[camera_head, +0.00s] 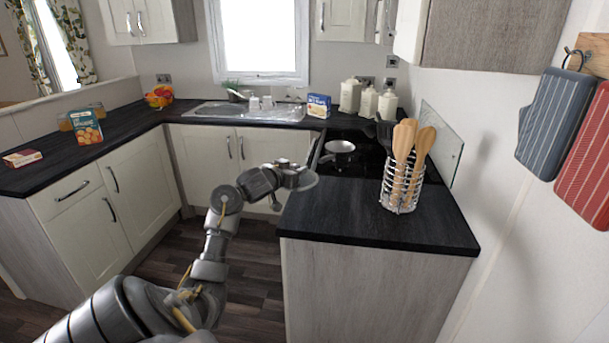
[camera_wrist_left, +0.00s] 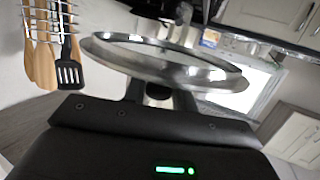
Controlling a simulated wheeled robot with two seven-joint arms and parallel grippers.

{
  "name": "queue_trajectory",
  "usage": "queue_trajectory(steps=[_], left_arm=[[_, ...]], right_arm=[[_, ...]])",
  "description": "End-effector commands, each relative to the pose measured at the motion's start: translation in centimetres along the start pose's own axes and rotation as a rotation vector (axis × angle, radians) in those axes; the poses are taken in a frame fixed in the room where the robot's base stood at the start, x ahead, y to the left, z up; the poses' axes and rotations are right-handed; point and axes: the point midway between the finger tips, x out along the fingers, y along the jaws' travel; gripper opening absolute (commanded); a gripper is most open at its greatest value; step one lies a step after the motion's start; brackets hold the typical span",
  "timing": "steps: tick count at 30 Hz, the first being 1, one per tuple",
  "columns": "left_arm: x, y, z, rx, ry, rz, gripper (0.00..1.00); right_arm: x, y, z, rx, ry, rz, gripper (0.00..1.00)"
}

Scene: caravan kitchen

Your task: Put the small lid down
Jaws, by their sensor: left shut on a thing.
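My left gripper (camera_head: 288,177) is shut on the small lid (camera_wrist_left: 205,72), a round glass lid with a shiny metal rim. In the left wrist view the lid fills the space just beyond the gripper and looks tilted. In the head view the lid (camera_head: 305,182) is a small grey disc at the gripper's end, in front of the hob's left edge. A small pot (camera_head: 340,147) stands on the black hob, beyond and to the right of the gripper. My right gripper is in neither view.
A wire holder (camera_head: 392,196) with wooden utensils stands on the near right dark counter (camera_head: 345,228), whose front left part is clear. Canisters (camera_head: 368,101) and a blue box (camera_head: 318,105) stand behind the hob (camera_head: 365,165). The sink (camera_head: 222,110) is at the back.

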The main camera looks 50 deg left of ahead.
Motion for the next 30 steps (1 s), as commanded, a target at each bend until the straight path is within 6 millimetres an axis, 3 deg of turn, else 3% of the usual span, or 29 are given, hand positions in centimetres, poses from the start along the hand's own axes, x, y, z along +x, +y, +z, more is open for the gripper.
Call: queue_trajectory(steps=[4, 7, 11, 13, 17, 21, 24, 30], left_arm=[[-0.1, 0.5, 0.2, 0.003, 0.001, 0.010, 0.00], [-0.4, 2.5, 1.4, 0.010, -0.001, 0.046, 0.00], [-1.6, 7.6, 4.4, 0.028, -0.004, 0.143, 0.00], [-3.0, 11.3, 6.4, 0.042, -0.004, 0.215, 0.00], [-6.6, 18.5, 10.2, 0.070, -0.003, 0.362, 0.00], [-11.7, 25.5, 13.3, 0.100, 0.000, 0.513, 0.00], [-15.3, 29.3, 14.8, 0.117, 0.000, 0.600, 0.00], [-20.5, 33.8, 15.9, 0.142, 0.002, 0.709, 0.00]], right_arm=[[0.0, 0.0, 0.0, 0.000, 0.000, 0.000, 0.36], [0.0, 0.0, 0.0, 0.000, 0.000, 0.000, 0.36], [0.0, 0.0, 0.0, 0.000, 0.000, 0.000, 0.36], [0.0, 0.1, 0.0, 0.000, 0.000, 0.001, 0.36], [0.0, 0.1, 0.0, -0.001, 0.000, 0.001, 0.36], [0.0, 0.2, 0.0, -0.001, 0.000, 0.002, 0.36], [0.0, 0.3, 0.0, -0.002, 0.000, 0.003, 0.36], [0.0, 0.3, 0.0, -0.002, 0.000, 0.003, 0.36]])
